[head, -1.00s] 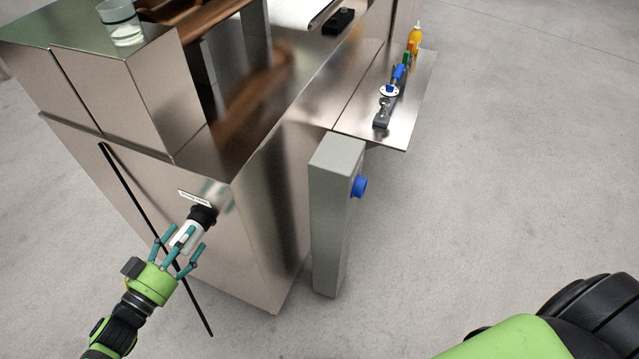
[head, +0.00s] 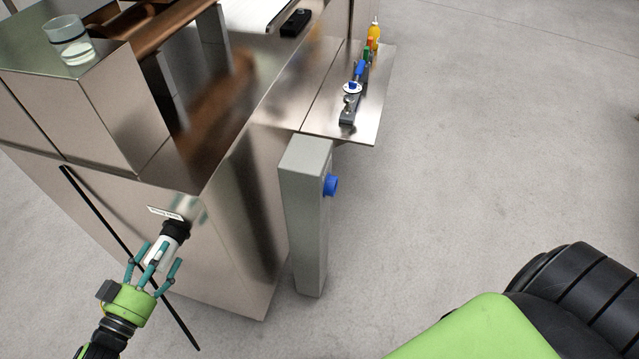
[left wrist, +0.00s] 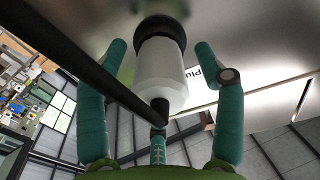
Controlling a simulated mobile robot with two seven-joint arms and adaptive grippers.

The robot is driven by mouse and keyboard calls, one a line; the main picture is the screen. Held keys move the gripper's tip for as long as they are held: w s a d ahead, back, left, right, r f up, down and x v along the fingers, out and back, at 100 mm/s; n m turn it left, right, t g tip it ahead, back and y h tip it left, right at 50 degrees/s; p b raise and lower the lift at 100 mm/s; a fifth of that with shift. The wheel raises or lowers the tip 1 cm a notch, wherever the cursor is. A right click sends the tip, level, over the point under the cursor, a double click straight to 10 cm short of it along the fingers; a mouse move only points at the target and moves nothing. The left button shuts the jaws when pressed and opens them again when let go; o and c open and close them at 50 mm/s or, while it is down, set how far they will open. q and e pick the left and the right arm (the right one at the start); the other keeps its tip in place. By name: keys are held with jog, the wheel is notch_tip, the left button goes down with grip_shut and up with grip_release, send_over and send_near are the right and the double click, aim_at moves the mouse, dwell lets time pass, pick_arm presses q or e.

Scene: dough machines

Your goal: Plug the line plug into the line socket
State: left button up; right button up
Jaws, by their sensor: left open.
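The white line plug (head: 161,250) points into a black round socket (head: 175,230) on the steel machine's front, under a small label (head: 166,213). In the left wrist view the white plug body (left wrist: 160,75) meets the black socket ring (left wrist: 160,28) with no visible gap. My left gripper (head: 157,262) is open, its teal fingers spread around the plug. The wrist view shows space between the plug and both side fingers (left wrist: 160,50). A thin black rod or cable (head: 105,222) runs diagonally past the plug's rear end. My right gripper is out of view.
A grey post (head: 306,215) with a blue round fitting (head: 331,185) stands right of the machine. A side shelf (head: 365,115) holds small tools and a yellow bottle (head: 374,35). A glass (head: 70,42) stands on the machine top.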

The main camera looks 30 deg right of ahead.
pick_arm(q)
grip_shut()
jog(key=c, duration=1.1)
grip_release()
jog(key=shift+c, duration=0.9)
jog(key=shift+s+a, duration=0.2)
jog(key=shift+a, duration=0.05)
jog(key=shift+s, duration=0.1)
jog(key=shift+p+v, duration=0.55)
jog(key=shift+v, duration=0.7)
